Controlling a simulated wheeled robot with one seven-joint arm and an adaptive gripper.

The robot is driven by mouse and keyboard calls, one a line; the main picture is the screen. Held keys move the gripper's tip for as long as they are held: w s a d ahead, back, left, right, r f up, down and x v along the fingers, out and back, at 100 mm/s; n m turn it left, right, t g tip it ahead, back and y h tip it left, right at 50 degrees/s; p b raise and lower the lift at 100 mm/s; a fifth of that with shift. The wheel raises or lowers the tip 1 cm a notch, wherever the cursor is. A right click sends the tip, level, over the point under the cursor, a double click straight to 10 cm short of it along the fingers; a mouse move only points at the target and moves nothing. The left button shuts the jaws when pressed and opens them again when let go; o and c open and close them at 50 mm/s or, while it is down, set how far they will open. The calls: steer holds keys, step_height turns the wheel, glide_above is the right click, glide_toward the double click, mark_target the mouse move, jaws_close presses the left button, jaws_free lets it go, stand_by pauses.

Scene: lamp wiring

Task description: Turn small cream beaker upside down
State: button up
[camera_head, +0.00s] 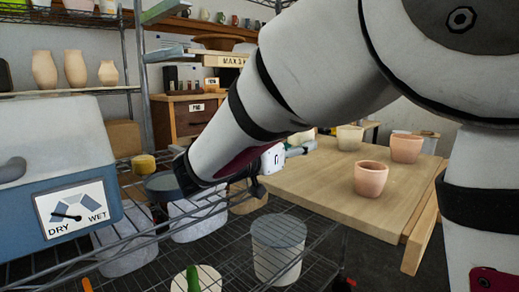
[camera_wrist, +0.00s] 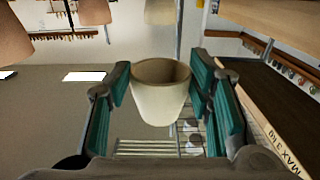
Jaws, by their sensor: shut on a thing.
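The small cream beaker (camera_wrist: 160,100) is between the teal pads of my gripper (camera_wrist: 162,88) in the wrist view. My gripper is shut on it. Its open, wider rim is at the top of that picture and its narrower base points down. I cannot tell for certain which way up it is in the room. In the head view, my gripper (camera_head: 296,150) is beyond my forearm, near the table's far left edge. A small cream shape (camera_head: 306,136) at the fingers looks like the beaker, partly hidden by them.
The wooden table (camera_head: 330,190) bears a pink pot (camera_head: 370,179), a cream pot (camera_head: 349,138) and a terracotta pot (camera_head: 406,147). The table's front middle is clear. A wire rack (camera_head: 225,235) with a large pale container (camera_head: 278,250) stands left. A blue-grey box (camera_head: 55,150) is at far left.

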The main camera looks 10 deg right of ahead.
mark_target(294, 174)
steer(key=shift+f+b, duration=2.25)
steer(key=shift+b, duration=0.55)
steer(key=shift+f, duration=0.5)
